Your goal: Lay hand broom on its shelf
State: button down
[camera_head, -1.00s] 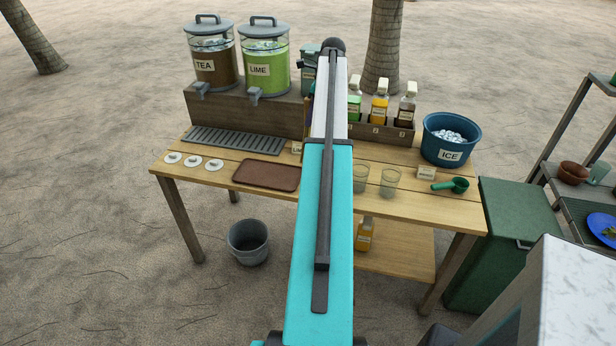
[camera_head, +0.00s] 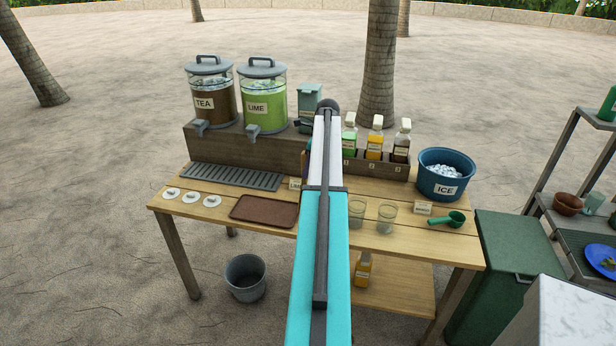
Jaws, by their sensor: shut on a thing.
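I see no hand broom in this view. My arm stretches away from the bottom centre over the table, and its far end stops at a dark round joint in front of the drink dispensers' stand. A small dark part shows just left of that joint. My gripper's jaws cannot be made out, and whatever they hold is hidden behind the arm. A dark-framed shelf rack (camera_head: 552,164) stands at the right edge, only partly in view. It bears a brown pot (camera_head: 568,204) and a blue plate (camera_head: 603,252). I cannot tell which shelf belongs to the broom.
The wooden table (camera_head: 420,248) bears a brown tray (camera_head: 262,211), glasses, a green scoop (camera_head: 447,220) and an ice tub (camera_head: 445,175). Tea (camera_head: 210,98) and lime (camera_head: 264,98) dispensers stand behind. A green bin (camera_head: 505,255) stands right, a grey bucket (camera_head: 245,278) below left.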

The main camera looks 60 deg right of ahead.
jog(key=shift+f+p, duration=0.55)
jog(key=shift+f, duration=1.45)
jog(key=c, duration=1.5)
grip_release()
jog(key=shift+b+v, duration=1.35)
jog(key=shift+v, duration=4.8)
jog(key=shift+a, duration=0.1)
